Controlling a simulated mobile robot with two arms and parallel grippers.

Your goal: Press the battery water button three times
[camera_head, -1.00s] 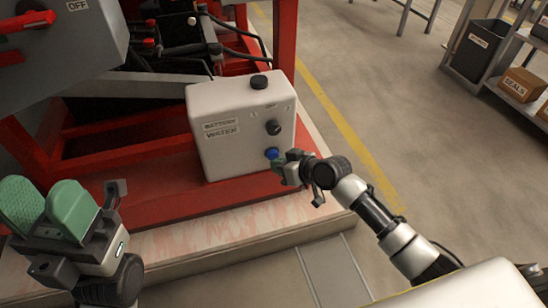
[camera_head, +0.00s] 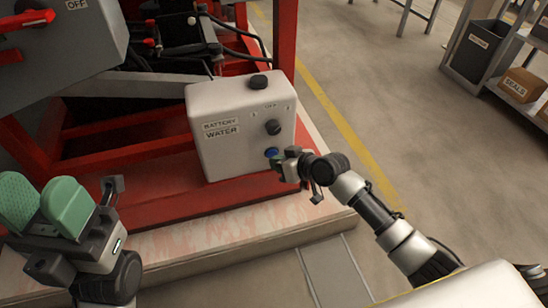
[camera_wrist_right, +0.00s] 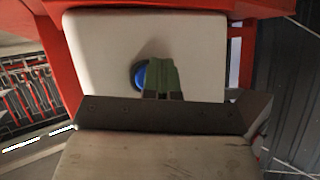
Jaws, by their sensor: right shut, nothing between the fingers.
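The white battery water box (camera_head: 225,160) carries a label reading "BATTERY WATER". The blue button (camera_head: 271,153) is low on its front, below a black knob (camera_head: 273,127). My right gripper (camera_head: 277,163) is shut and empty, its fingertips right at the button's lower right in the head view. In the right wrist view the green fingers (camera_wrist_right: 162,78) cover the right edge of the blue button (camera_wrist_right: 138,75). I cannot tell whether they touch it. My left gripper (camera_head: 43,207) is at the lower left, open and empty, its green pads apart, away from the box.
The box stands on a red frame base (camera_head: 140,205) with red posts around it. A grey panel (camera_head: 70,50) with a red handle is at the upper left. Shelves with a "SEALS" box (camera_head: 522,84) stand far right. The floor to the right is clear.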

